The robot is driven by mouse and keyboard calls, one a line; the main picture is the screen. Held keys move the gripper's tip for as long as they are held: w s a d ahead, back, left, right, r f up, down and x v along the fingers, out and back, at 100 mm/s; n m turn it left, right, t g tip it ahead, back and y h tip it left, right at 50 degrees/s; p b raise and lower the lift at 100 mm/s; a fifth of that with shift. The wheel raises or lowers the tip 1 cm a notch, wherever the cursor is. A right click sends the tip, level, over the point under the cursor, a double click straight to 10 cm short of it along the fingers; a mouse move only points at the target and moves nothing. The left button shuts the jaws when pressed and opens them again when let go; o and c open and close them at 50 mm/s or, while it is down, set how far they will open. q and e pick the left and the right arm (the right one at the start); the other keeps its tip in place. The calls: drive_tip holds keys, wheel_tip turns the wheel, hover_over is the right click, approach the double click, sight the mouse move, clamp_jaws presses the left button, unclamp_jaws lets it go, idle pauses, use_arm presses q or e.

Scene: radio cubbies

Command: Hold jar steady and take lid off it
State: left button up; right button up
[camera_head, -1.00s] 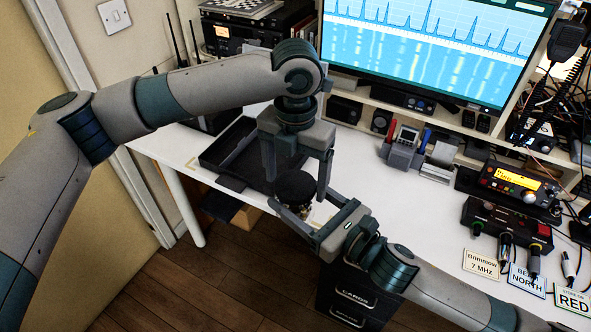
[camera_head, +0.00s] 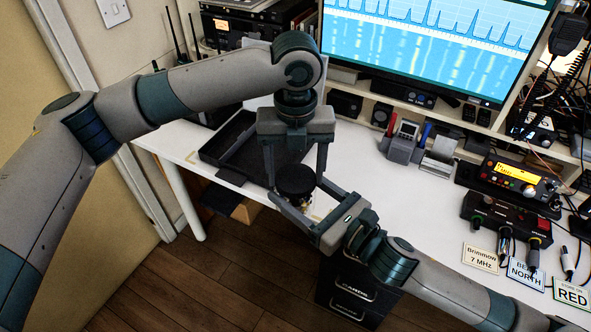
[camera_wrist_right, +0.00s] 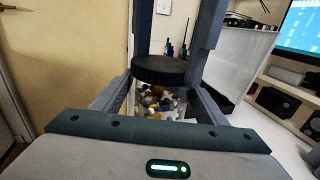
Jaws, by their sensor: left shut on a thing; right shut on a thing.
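The jar (camera_wrist_right: 160,104) is clear, with small mixed-coloured pieces inside; in the head view it is mostly hidden under its lid. The round black lid (camera_head: 295,180) is at the jar's top; it also shows in the right wrist view (camera_wrist_right: 160,69). I cannot tell whether a thin gap lies between them. My left gripper (camera_head: 295,178) points down from above and is shut on the lid, one finger on each side. My right gripper (camera_head: 302,204) comes from the lower right and is shut on the jar's body below the lid, holding it upright.
A black open tray (camera_head: 232,150) lies behind and left of the jar on the white desk (camera_head: 365,170). Black drawers (camera_head: 350,290) stand below the front edge. A pen holder (camera_head: 403,143), radio (camera_head: 515,180) and label cards (camera_head: 481,257) are to the right. Desk space right of my left gripper is clear.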

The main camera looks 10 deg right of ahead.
use_arm(q)
drive_tip(key=n, duration=0.4)
drive_tip(key=shift+n, duration=0.4)
drive_tip(key=n, duration=0.8)
drive_tip(key=shift+n, duration=0.4)
drive_tip(key=n, duration=0.4)
drive_tip(key=shift+n, duration=0.3)
drive_tip(key=n, duration=0.4)
drive_tip(key=shift+r, duration=0.1)
drive_tip(key=n, duration=0.4)
drive_tip(key=shift+n, duration=0.4)
drive_tip(key=n, duration=0.7)
drive_tip(key=shift+w+n, duration=0.1)
drive_tip(key=shift+n, duration=0.2)
